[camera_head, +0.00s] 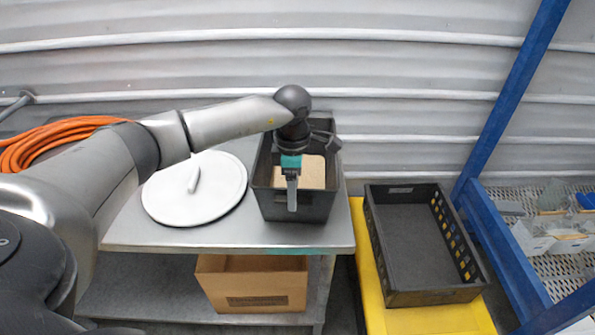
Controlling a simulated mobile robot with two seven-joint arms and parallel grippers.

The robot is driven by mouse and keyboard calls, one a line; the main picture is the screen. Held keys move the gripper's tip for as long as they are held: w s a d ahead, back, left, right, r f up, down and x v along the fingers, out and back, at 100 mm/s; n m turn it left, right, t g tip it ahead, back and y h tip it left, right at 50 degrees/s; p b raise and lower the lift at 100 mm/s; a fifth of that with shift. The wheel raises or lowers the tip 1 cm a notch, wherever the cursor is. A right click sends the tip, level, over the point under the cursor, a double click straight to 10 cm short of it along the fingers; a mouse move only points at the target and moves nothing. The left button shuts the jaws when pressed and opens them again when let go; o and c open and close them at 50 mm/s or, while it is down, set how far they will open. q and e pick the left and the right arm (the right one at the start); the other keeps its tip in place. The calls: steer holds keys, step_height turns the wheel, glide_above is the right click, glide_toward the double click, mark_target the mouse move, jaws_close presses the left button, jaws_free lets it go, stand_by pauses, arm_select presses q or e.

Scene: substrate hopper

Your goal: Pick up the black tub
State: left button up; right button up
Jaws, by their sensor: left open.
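The black tub (272,204) stands on the grey metal table, near its right end. It is open at the top, and a tan surface shows inside it. My left arm reaches in from the left, and my left gripper (292,197) is over the tub, pointing down at its near side. The left gripper is open. Whether a finger touches the tub's wall cannot be told. The gripper and wrist hide part of the tub's inside and its far rim. My right gripper is not in view.
A round white lid (215,205) with a handle lies left of the tub. A cardboard box (252,284) sits on the shelf below. A black crate (420,297) rests on a yellow surface (372,290) at right. A blue frame (512,85) and mesh shelf stand farther right.

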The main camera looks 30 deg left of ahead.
arm_select(q)
steer(key=shift+f, duration=0.55)
jaws_close()
stand_by(1.0)
steer(key=shift+w+r, duration=0.1)
steer(key=shift+r, duration=0.05)
